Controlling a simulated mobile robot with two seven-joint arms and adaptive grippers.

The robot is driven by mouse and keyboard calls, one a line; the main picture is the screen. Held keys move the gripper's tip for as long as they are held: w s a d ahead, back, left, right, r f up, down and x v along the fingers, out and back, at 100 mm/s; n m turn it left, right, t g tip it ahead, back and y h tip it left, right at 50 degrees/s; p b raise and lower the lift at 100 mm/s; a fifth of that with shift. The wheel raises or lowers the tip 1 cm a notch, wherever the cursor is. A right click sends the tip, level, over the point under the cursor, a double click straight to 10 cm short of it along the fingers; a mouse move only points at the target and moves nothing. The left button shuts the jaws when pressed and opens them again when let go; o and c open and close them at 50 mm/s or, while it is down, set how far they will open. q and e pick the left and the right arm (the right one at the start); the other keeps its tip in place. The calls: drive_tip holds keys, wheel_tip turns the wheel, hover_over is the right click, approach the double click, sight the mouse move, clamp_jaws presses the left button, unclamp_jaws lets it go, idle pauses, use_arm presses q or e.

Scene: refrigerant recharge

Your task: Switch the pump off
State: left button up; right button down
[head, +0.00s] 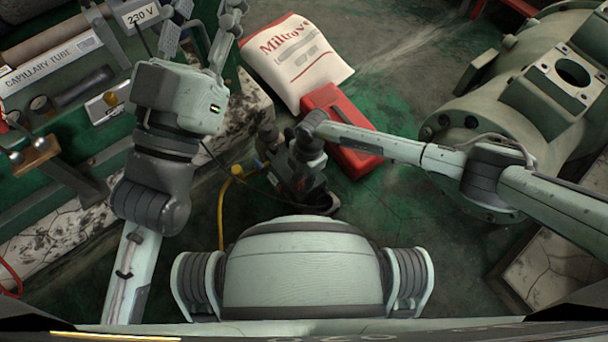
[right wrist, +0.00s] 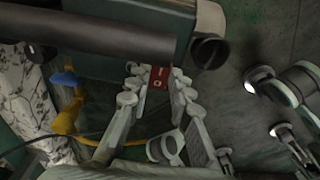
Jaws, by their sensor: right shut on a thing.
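The pump's red rocker switch (right wrist: 158,72), marked I and O, shows in the right wrist view on the pump's dark green body (right wrist: 105,65). Which side of the rocker is pressed in I cannot tell. My right gripper (right wrist: 157,84) is shut on the switch, with a finger on each side of it. In the head view the pump (head: 300,182) is a dark shape below the end of my right arm, which hides much of it. My left gripper (head: 205,28) is away from the pump at the top left, with its fingers apart and nothing seen between them.
A yellow hose (head: 222,205) runs beside the pump. A red case (head: 352,160) and a white sack (head: 296,60) lie just beyond it. A large green machine (head: 530,95) stands at the right. A green bench with a labelled capillary tube (head: 50,68) is at the left.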

drive_tip(key=c, duration=1.4)
unclamp_jaws()
drive_tip(key=shift+o, duration=0.2)
wheel_tip(320, 180, up, 12)
drive_tip(key=d, duration=0.1)
drive_tip(key=shift+w, duration=0.3)
